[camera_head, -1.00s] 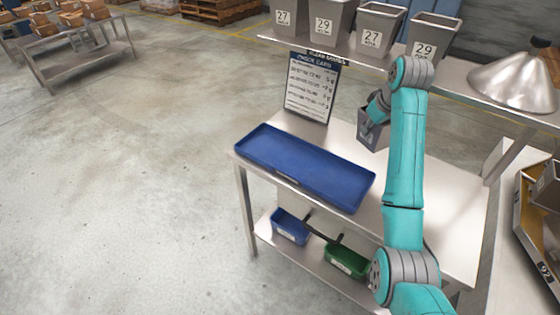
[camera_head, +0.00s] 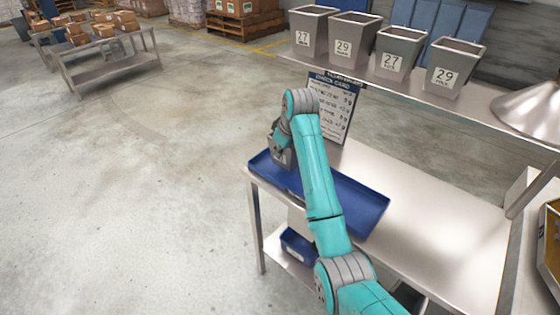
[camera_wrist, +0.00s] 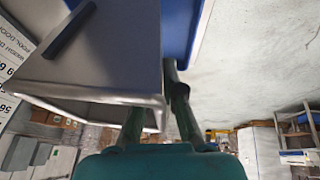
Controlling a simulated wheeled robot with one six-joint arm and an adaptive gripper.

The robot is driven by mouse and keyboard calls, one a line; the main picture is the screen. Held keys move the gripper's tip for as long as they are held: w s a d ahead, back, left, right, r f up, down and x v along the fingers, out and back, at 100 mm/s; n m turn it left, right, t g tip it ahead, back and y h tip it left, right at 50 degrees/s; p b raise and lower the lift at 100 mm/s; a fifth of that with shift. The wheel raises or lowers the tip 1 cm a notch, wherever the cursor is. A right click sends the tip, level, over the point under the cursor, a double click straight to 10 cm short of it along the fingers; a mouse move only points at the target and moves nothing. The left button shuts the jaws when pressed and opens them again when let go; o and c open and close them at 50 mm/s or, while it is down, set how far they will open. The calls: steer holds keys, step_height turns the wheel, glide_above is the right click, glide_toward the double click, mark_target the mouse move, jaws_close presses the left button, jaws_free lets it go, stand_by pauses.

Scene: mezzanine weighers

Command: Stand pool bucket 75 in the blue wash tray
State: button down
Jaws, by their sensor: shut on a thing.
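My gripper (camera_head: 281,140) is shut on a grey bucket (camera_head: 283,158), over the left end of the blue wash tray (camera_head: 352,200). My arm covers part of the tray. In the wrist view the bucket (camera_wrist: 110,60) fills the upper left, and my gripper (camera_wrist: 168,92) holds it at its rim wall. Blue of the tray (camera_wrist: 182,22) shows beyond it. The bucket's number cannot be read. I cannot tell whether its base touches the tray floor.
Several numbered grey buckets (camera_head: 398,52) stand on the raised shelf behind. A check card (camera_head: 332,105) stands behind the tray. The steel bench (camera_head: 440,215) is clear to the right. A metal lampshade-like cone (camera_head: 530,112) is at far right.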

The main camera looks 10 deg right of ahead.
mark_target(280, 160)
steer(key=shift+f, duration=1.85)
steer(key=c, duration=1.7)
jaws_free()
steer(key=shift+f, duration=0.15)
steer(key=shift+c, duration=0.2)
steer(key=o, duration=0.4)
steer(key=v, duration=1.2)
